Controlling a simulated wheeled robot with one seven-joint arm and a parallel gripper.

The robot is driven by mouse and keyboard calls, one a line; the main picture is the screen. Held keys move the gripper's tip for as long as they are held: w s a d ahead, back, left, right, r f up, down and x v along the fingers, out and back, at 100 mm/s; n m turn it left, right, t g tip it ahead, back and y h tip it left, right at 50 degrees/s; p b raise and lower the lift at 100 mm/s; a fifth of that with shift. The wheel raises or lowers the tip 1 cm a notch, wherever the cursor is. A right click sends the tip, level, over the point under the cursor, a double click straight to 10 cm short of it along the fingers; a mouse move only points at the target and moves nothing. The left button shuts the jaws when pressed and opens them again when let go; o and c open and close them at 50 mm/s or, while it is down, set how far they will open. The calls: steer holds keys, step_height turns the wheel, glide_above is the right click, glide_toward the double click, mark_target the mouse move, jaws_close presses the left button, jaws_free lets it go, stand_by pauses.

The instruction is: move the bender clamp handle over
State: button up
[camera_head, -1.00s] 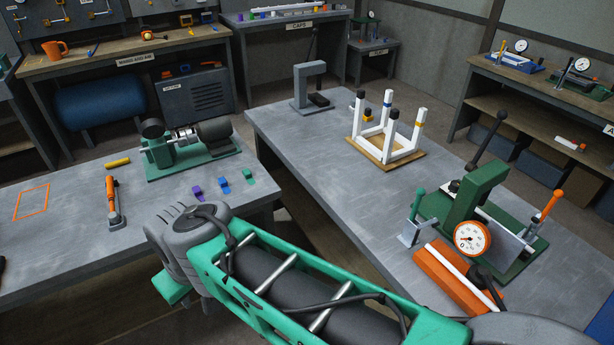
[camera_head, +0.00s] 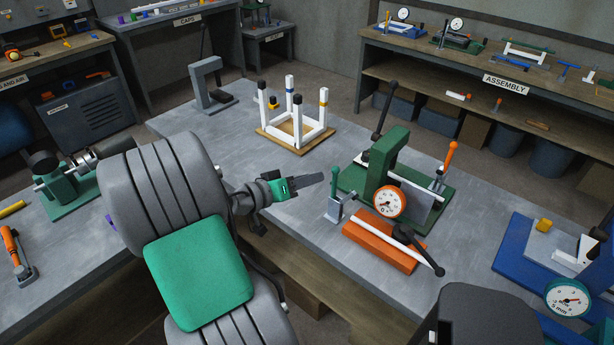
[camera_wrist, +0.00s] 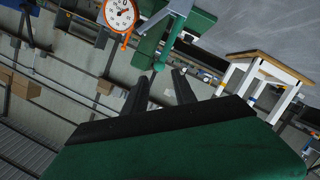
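The bender (camera_head: 385,165) is a green frame on a green base with a round dial (camera_head: 389,201), on the right part of the grey bench. A green upright handle (camera_head: 335,185) stands on a small grey block at its left. An orange-tipped handle (camera_head: 447,160) stands at its right; I cannot tell which is the clamp handle. My gripper (camera_head: 320,180) points at the green handle, just left of it. In the wrist view my gripper (camera_wrist: 162,76) has its two dark fingers apart and empty, with the green handle's round end (camera_wrist: 158,66) just beyond the gap.
An orange block with a white strip (camera_head: 380,245) and a black-knobbed lever (camera_head: 425,255) lie in front of the bender. A white chair frame (camera_head: 295,120) stands on a wooden board behind my gripper. A blue fixture (camera_head: 530,255) is at the right. Bare bench lies between chair frame and bender.

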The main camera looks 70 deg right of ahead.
mark_target(332, 171)
steer(key=x, duration=0.7)
steer(key=shift+s+d, duration=0.25)
steer(key=shift+s, duration=0.05)
steer(key=shift+d, duration=0.2)
steer(key=shift+c, duration=0.3)
steer(key=c, duration=0.5)
steer(key=shift+w+d+f+b, duration=0.2)
steer(key=shift+w+b, duration=0.15)
steer(key=shift+w, duration=0.15)
steer(key=shift+w+d+f+b, duration=0.1)
steer(key=shift+w+d+b, duration=0.05)
steer(key=shift+w+b, duration=0.25)
steer(key=shift+w+d+f+b, duration=0.1)
steer(key=shift+w+d+b, duration=0.15)
steer(key=shift+w, duration=0.3)
jaws_close()
